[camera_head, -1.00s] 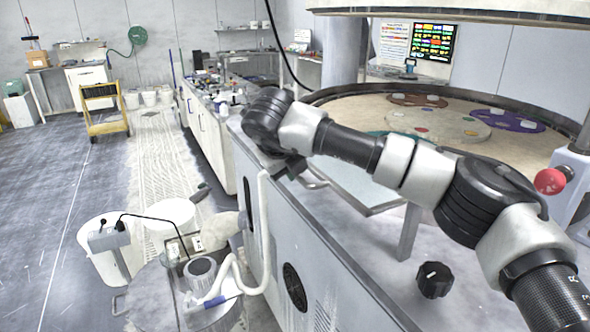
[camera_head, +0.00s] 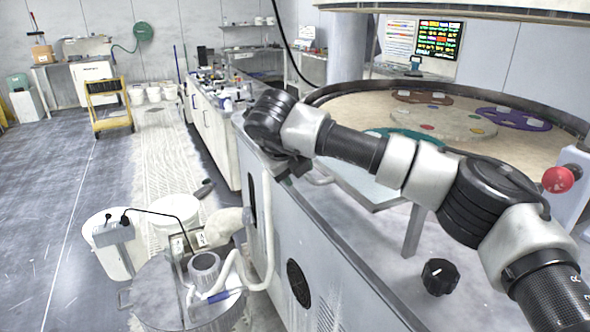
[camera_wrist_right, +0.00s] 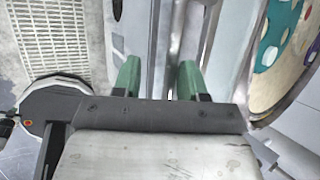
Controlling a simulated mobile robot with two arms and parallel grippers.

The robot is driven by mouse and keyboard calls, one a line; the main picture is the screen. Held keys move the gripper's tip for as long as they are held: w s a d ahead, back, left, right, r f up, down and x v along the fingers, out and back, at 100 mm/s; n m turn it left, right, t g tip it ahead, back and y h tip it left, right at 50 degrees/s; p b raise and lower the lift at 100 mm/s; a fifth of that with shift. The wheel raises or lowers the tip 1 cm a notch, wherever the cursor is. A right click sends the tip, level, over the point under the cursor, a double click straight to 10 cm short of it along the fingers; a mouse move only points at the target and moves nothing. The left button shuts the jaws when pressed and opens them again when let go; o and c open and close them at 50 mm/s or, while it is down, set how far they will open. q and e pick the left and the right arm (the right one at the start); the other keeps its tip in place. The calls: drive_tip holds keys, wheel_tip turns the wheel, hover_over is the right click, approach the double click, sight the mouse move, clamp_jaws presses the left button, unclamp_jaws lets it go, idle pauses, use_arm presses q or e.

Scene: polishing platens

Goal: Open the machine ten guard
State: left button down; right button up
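The polishing machine (camera_head: 345,262) is a light grey cabinet with a round table behind a low guard panel (camera_head: 370,190), pale and framed in metal. A curved handle (camera_head: 318,178) sits by the panel's near left edge. My right arm reaches across from the right, and its gripper (camera_head: 291,168) points down at the machine's front edge beside this handle. In the right wrist view my gripper (camera_wrist_right: 158,78) has two green fingertips spread apart. A grey metal bar (camera_wrist_right: 160,45) runs between them; contact cannot be told. My left gripper is out of view.
A red button (camera_head: 558,179) and black knob (camera_head: 440,277) are at the right. The round table (camera_head: 345,100) carries coloured discs. A drum with a hose (camera_head: 200,290) stands left of the cabinet. A yellow cart (camera_head: 108,105) stands farther back, with open floor at left.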

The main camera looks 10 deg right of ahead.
drive_tip(key=b+v, duration=0.1)
drive_tip(key=v, duration=1)
drive_tip(key=shift+f, duration=0.1)
